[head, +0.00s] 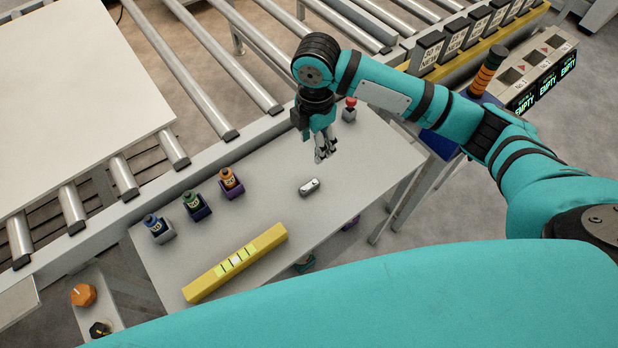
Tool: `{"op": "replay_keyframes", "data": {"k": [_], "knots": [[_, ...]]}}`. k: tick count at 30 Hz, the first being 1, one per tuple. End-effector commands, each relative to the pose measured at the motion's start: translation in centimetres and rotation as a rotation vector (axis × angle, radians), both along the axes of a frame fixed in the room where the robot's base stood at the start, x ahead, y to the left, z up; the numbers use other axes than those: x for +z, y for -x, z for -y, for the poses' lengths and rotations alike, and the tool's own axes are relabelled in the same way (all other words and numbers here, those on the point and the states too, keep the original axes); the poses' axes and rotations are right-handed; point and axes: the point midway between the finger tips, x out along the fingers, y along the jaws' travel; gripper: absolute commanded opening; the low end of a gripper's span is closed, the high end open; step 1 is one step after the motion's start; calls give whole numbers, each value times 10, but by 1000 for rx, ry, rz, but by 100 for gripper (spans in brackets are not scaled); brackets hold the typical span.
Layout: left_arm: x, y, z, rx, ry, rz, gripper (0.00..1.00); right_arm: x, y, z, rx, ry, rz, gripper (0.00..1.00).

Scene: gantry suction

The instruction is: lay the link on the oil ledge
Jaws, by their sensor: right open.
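A small silver-grey oblong piece (309,186), which looks like the link, lies flat on the grey table. My right gripper (321,158) points down above the table, a little beyond the piece and to its right. It is open and empty, apart from the piece. No label marks the oil ledge; a low grey ledge (103,309) at the lower left, bearing an orange-topped thing (83,295) and a dark one (100,329), may be it, but I cannot tell. My left gripper is not in view.
Blue-, green- and orange-topped bottles (193,201) stand in holders on the table's left. A yellow bar (237,262) lies along the front. A red-knobbed piece (350,109) stands behind my right gripper. A roller conveyor (195,80) runs behind. The table's middle is mostly clear.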

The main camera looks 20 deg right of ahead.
Motion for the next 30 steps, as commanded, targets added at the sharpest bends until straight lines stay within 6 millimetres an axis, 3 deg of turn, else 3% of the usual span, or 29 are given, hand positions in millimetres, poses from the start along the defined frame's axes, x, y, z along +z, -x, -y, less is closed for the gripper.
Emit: {"op": "replay_keyframes", "data": {"k": [5, 12, 20, 30], "knots": [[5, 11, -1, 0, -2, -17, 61, -40, 2, 0, -4, -1, -4, 50], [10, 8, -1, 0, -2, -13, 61, -87, 1, -1, -4, -2, -2, 50], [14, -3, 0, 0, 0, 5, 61, -107, 2, 0, -4, -3, 1, 50], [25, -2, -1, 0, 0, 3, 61, -151, 8, 0, -4, -1, 2, 50]]}}
